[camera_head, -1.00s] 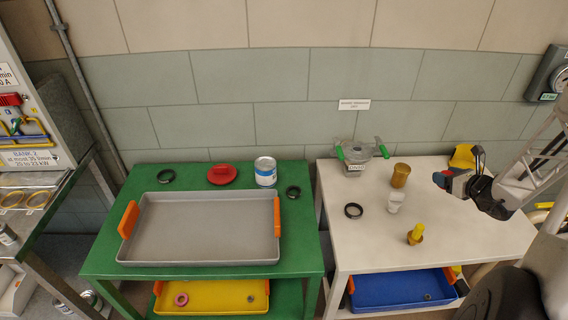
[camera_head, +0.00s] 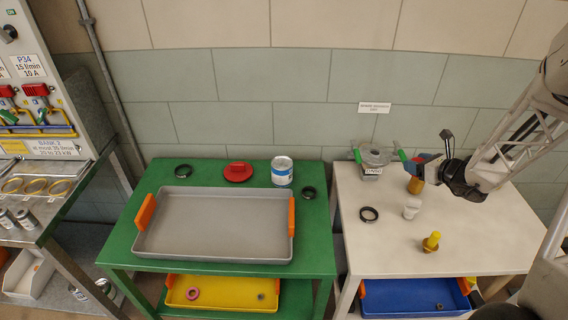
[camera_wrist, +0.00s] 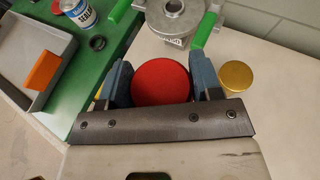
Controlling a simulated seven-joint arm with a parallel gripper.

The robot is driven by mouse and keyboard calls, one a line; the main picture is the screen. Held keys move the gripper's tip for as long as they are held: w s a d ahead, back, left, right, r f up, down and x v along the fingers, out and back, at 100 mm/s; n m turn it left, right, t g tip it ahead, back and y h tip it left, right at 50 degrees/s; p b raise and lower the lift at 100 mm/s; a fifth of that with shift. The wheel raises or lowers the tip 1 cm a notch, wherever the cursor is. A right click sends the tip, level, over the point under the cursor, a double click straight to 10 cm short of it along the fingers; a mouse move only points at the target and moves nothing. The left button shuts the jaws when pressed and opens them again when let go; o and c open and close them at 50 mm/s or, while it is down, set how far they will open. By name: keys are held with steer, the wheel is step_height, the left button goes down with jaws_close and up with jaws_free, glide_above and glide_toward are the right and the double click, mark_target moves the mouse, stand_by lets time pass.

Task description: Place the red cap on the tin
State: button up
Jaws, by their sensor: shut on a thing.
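My gripper (camera_head: 427,164) is in the air over the back of the white table in the head view. It is shut on a round red cap, which fills the space between the two blue fingers in the wrist view (camera_wrist: 160,82). The tin (camera_head: 282,174), white with a blue band, stands upright at the green table's back right. It also shows in the wrist view (camera_wrist: 77,14), at the upper left and apart from my gripper. A separate red lid-like piece (camera_head: 238,173) lies on the green table left of the tin.
A grey tray (camera_head: 214,255) with orange handles fills the green table (camera_head: 120,250). A flanged valve with green handles (camera_head: 372,157) stands close to my gripper, with a brass cylinder (camera_wrist: 236,77) nearby.

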steer(key=a+n+g+y, duration=0.5)
steer(key=a+n, duration=0.1)
steer(key=a, duration=3.2)
steer(key=shift+s+f, duration=0.2)
steer(key=shift+f, duration=1.1)
steer(key=shift+s+f, duration=0.15)
steer(key=shift+f, duration=1.1)
steer(key=shift+w, duration=0.1)
glide_above(280, 162)
steer(key=shift+w+f, duration=0.1)
steer(key=shift+f, duration=0.65)
steer(key=shift+f, duration=1.75)
steer(key=shift+f, duration=0.15)
